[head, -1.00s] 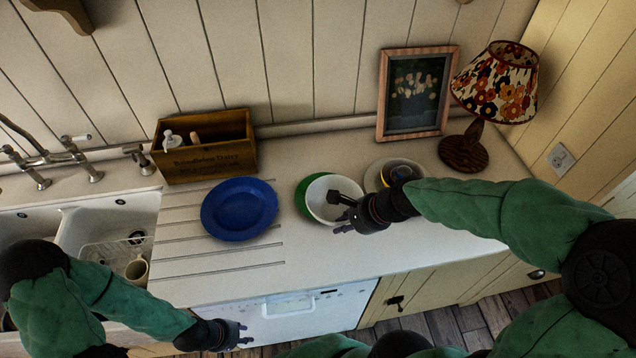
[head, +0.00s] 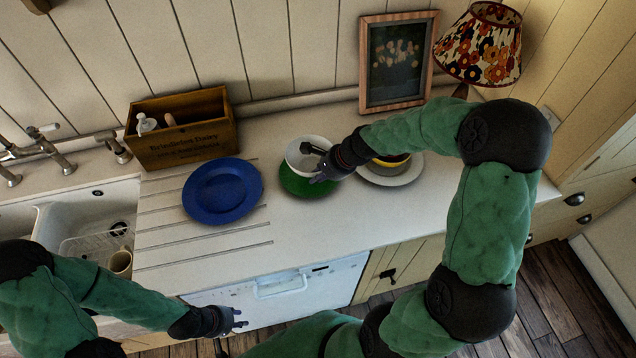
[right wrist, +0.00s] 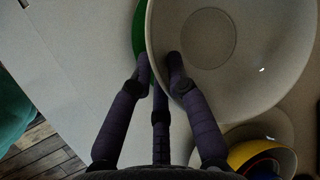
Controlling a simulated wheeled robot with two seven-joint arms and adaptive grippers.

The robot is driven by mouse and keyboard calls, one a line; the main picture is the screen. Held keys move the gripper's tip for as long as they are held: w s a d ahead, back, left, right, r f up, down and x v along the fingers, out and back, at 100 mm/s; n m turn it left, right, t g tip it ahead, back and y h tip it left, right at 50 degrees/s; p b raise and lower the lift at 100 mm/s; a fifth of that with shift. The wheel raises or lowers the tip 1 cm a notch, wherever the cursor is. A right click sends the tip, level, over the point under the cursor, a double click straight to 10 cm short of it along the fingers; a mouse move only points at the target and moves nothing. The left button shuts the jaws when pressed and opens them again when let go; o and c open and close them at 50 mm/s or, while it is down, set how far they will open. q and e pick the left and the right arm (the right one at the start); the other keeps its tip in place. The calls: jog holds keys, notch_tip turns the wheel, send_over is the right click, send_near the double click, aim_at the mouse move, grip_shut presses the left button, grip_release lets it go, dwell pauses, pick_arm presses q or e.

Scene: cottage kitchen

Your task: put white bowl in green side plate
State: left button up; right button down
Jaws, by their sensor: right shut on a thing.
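The white bowl (head: 297,160) is at the back of the green side plate (head: 300,188) in the head view, covering its far part. My right gripper (head: 319,164) is shut on the bowl's near right rim. In the right wrist view the bowl (right wrist: 245,75) fills the upper right, with the fingers (right wrist: 160,75) at its rim. A strip of the green plate (right wrist: 138,30) shows beside the bowl there. I cannot tell whether the bowl touches the plate. My left gripper (head: 238,319) is open and empty, low in front of the counter.
A blue plate (head: 222,191) lies left of the green plate. A pale plate (head: 405,178) with a yellow bowl (head: 391,161) stands close on the right. A wooden box (head: 180,150), picture frame (head: 397,65) and lamp (head: 482,50) stand behind. The front counter is clear.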

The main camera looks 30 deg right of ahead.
jog(key=shift+w+d+f, duration=0.1)
jog(key=shift+w+f, duration=0.2)
jog(key=shift+f, duration=0.05)
jog(key=shift+w+f+b, duration=0.15)
jog(key=shift+f+b, duration=0.7)
jog(key=shift+f, duration=0.8)
jog(key=shift+f, duration=0.3)
jog(key=c, duration=1.2)
grip_release()
jog(key=shift+r, duration=0.25)
jog(key=p+v, duration=0.3)
jog(key=v, duration=0.9)
